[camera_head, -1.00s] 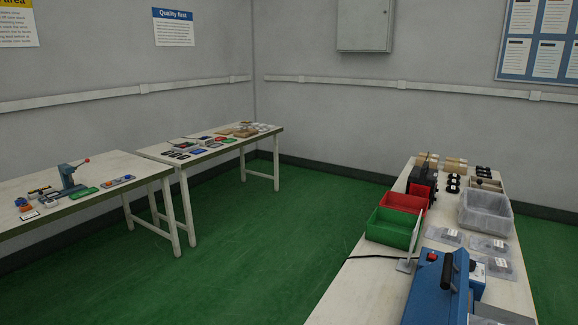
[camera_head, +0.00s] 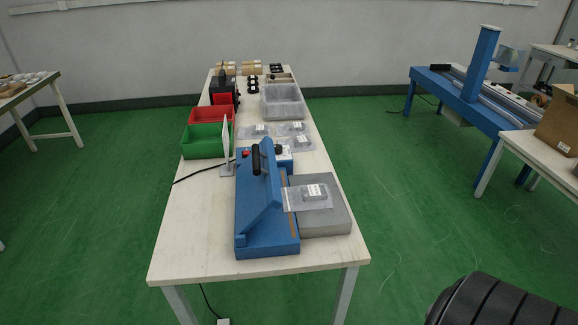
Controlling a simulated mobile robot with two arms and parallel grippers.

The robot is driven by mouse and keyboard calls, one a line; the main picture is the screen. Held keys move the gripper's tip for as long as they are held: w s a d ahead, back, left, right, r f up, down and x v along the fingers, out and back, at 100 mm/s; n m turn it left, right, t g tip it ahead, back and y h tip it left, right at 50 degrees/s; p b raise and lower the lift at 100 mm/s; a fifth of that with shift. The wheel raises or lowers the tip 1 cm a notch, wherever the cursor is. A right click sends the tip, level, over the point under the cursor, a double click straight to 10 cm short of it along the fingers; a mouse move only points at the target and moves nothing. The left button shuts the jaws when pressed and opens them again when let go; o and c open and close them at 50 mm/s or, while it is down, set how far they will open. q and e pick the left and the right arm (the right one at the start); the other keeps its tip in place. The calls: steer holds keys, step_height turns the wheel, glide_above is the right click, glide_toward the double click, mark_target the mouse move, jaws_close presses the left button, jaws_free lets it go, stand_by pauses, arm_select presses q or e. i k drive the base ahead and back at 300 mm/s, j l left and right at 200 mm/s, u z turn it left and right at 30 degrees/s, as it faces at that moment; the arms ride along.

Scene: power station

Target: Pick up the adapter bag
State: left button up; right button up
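A clear plastic bag with a white label and a small grey item inside, seemingly the adapter bag (camera_head: 308,197), lies across the right edge of the blue sealing machine (camera_head: 262,238) and its grey plate (camera_head: 335,215). Other clear bags with white labels lie flat farther back on the table, at the left (camera_head: 254,131), middle (camera_head: 292,128) and right (camera_head: 300,143). I cannot tell from the frames which bag the task means. Neither of my grippers shows in the view.
The white table (camera_head: 185,245) also holds a green bin (camera_head: 203,143), a red bin (camera_head: 211,114) and a clear grey tray (camera_head: 283,103). A thin upright panel (camera_head: 226,140) stands beside the green bin. A blue bench (camera_head: 455,95) and a cardboard box (camera_head: 560,120) are at the right. Green floor is open on both sides.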

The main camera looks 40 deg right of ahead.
mark_target(318, 196)
steer(key=z, duration=1.4)
